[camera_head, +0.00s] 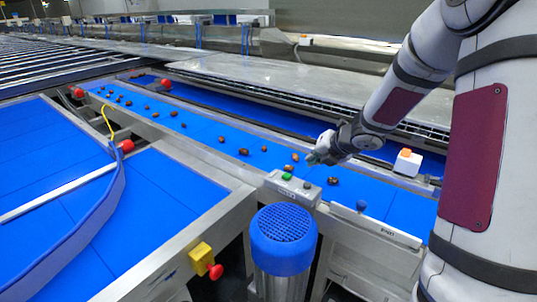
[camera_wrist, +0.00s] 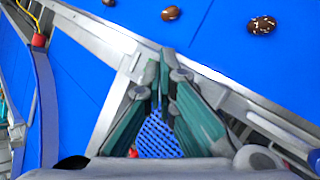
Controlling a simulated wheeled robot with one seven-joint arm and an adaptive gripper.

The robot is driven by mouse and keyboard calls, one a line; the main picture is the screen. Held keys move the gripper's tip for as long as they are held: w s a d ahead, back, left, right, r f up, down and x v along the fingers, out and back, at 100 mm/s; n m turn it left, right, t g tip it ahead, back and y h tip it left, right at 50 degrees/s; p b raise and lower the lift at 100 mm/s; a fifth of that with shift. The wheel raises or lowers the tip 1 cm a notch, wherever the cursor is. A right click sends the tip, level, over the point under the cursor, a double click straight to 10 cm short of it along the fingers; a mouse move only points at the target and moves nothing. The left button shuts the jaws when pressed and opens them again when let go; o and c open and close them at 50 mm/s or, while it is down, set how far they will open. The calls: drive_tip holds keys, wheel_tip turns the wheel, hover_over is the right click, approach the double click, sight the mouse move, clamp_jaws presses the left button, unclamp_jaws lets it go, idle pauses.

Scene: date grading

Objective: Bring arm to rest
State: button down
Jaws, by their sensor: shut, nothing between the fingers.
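Brown dates lie scattered along the belt. One date (camera_head: 333,181) lies just below and right of the gripper in the head view.
A control box with a green button (camera_head: 287,176) sits on the belt's near rail. A white box with an orange top (camera_head: 407,162) stands at the far rail. A yellow box with a red button (camera_head: 203,257) is at the lower left.

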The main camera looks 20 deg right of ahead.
drive_tip(key=s+a+r+m+h, duration=0.2)
drive_tip(key=s+r+m+h, duration=0.55)
drive_tip(key=r+m, duration=0.65)
drive_tip(key=s+a+m+g+y, duration=0.1)
drive_tip(key=s+a+m, duration=0.3)
drive_tip(key=s, duration=0.4)
drive_tip(key=s+a+m+g+y, duration=0.1)
drive_tip(key=s+a+m+y, duration=0.2)
drive_tip(key=s, duration=0.6)
drive_tip(key=s+a+r+m+g+y, duration=0.1)
drive_tip(key=s+a+m+y, duration=0.1)
drive_tip(key=s+a+m, duration=0.5)
drive_tip(key=shift+s+a+m+g, duration=0.25)
drive_tip(key=shift+s+m+g, duration=0.15)
drive_tip(key=shift+s, duration=0.3)
